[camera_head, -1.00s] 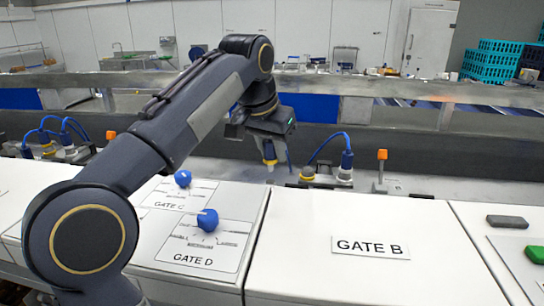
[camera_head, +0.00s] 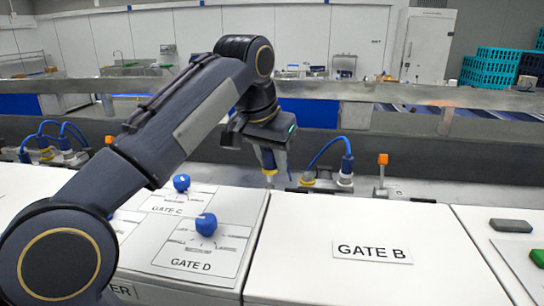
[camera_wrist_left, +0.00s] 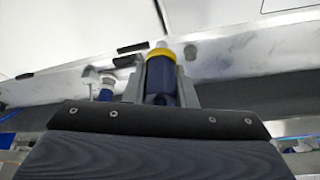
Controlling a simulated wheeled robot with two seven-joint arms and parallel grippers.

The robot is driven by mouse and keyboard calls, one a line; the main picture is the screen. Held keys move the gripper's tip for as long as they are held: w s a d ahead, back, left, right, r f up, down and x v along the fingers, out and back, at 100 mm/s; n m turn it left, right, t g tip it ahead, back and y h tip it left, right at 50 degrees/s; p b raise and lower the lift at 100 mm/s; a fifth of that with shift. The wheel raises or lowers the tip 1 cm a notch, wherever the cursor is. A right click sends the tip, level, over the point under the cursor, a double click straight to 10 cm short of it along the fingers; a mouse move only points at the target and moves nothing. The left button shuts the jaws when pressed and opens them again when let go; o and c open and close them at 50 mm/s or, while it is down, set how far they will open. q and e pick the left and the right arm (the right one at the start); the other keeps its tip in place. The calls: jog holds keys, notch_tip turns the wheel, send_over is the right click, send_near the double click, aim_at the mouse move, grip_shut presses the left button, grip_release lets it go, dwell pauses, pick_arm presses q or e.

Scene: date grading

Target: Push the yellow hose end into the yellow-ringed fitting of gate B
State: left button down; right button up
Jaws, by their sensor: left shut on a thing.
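My left gripper (camera_head: 269,163) is shut on the yellow hose end, a dark blue plug with a yellow ring (camera_wrist_left: 161,54), which shows between the two grey fingers (camera_wrist_left: 161,88) in the left wrist view. In the head view the plug points down behind the white panels. The yellow-ringed fitting (camera_head: 307,180) of gate B sits to the right of the held plug, apart from it in the picture. Its opening is too small to make out. The GATE B label (camera_head: 372,250) is on the white panel in front. My right gripper is not in view.
A blue hose (camera_head: 322,152) curves down beside the fitting, with a blue plug (camera_head: 347,163) to its right. An orange-topped post (camera_head: 383,160) stands farther right. Blue knobs (camera_head: 205,224) stick up from the gate C and D panels. A metal rail (camera_head: 400,93) crosses behind.

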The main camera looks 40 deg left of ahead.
pick_arm(q)
jog(key=shift+f, duration=0.35)
jog(key=shift+r, duration=0.1)
jog(key=shift+w+p, duration=0.4)
jog(key=shift+w, duration=0.15)
jog(key=w+p, duration=0.5)
jog(key=w, duration=0.7)
jog(key=shift+w+d, duration=0.3)
jog(key=shift+w, duration=0.05)
jog(key=shift+f, duration=0.3)
jog(key=shift+f, duration=0.25)
dwell(0.5)
